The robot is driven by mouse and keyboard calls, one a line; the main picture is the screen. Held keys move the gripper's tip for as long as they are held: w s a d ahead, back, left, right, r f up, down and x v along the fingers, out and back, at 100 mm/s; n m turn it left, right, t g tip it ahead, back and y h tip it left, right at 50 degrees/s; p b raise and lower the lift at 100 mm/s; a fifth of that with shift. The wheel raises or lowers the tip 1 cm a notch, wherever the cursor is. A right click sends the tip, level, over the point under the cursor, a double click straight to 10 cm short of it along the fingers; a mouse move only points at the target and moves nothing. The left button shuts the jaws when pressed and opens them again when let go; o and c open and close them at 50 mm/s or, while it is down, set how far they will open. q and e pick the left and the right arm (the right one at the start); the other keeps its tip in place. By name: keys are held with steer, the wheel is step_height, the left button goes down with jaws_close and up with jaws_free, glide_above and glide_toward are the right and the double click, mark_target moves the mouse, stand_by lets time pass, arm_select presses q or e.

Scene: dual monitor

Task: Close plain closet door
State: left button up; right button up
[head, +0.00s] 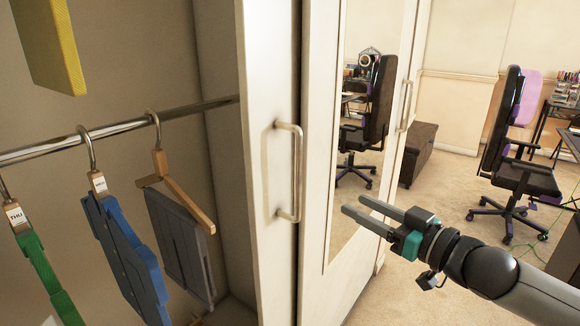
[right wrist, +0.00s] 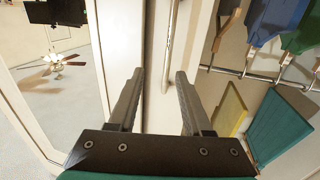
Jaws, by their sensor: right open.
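The plain closet door (head: 268,60) is a cream panel left of the mirror door in the head view, with a metal bar handle (head: 289,172). The closet left of it stands open. My right gripper (head: 353,204) is open and empty, in front of the mirror door and to the right of the plain door's handle. In the right wrist view the open fingers (right wrist: 159,75) point toward the door front, and a bar handle (right wrist: 171,45) shows beyond them, toward the right finger. I cannot tell any contact. My left gripper is not in view.
Clothes (head: 125,255) hang on a metal rail (head: 110,130) in the open closet. The mirror door (head: 365,130) has its own handle (head: 407,105). An office chair (head: 520,170) and a dark ottoman (head: 418,150) stand at the right. Carpet lies clear between.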

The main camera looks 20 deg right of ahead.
mark_target(300, 176)
steer(key=shift+n+y, duration=0.3)
steer(key=shift+y, duration=0.2)
steer(key=shift+s+a+r+b+x, duration=0.1)
steer(key=shift+a+r+x, duration=0.1)
steer(key=shift+x, duration=2.45)
steer(key=shift+s+a+r+b+x, duration=0.1)
steer(key=shift+a+r+b+x, duration=0.1)
steer(key=shift+x, duration=2.4)
steer(key=shift+s+a+r+b+x, duration=0.1)
steer(key=shift+a+r+x, duration=0.1)
steer(key=shift+x, duration=2.45)
steer(key=shift+c, duration=0.3)
jaws_close()
